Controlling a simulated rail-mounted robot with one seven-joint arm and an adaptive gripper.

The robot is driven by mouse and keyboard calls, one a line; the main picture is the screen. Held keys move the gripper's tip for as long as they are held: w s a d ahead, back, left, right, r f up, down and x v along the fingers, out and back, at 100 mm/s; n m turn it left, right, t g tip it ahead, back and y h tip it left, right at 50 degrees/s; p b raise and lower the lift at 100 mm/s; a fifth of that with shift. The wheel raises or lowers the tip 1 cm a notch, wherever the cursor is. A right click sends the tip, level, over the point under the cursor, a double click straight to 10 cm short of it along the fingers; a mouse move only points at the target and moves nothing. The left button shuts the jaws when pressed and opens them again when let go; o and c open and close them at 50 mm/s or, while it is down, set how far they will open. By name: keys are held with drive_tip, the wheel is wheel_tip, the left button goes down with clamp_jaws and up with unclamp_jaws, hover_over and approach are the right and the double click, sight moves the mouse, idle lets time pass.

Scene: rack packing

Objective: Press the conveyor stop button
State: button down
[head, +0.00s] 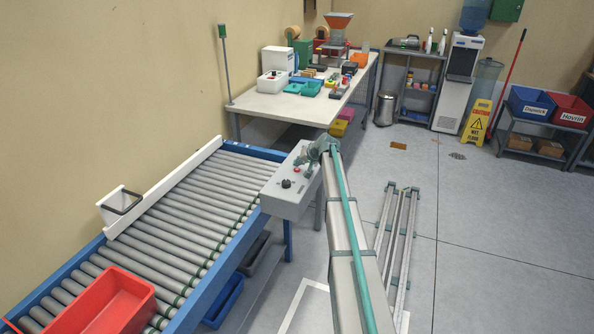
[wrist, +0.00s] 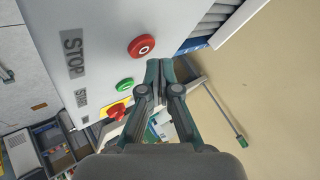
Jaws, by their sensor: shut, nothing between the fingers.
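The conveyor control box (head: 283,201) is a grey box at the right side of the roller conveyor. In the wrist view its panel (wrist: 103,22) carries a round red button (wrist: 141,46) level with the printed word STOP (wrist: 74,54). A green button (wrist: 125,84) and a red knob on yellow (wrist: 116,111) sit below it in that picture. My gripper (wrist: 160,66) is shut and empty, with its tips close to the right of the red and green buttons. I cannot tell whether the tips touch the panel. In the head view my gripper (head: 322,150) is over the box's far end.
The roller conveyor (head: 185,206) bears a red tray (head: 105,302) at its near end. A white guide rail (head: 165,184) runs along its far-left side. A cluttered worktable (head: 270,104) stands behind. Metal rails (head: 396,240) lie on the floor at right.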

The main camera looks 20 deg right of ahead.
sight(298, 170)
drive_tip(key=shift+r, duration=0.1)
drive_tip(key=shift+r+p, duration=0.6)
drive_tip(key=shift+r, duration=1.8)
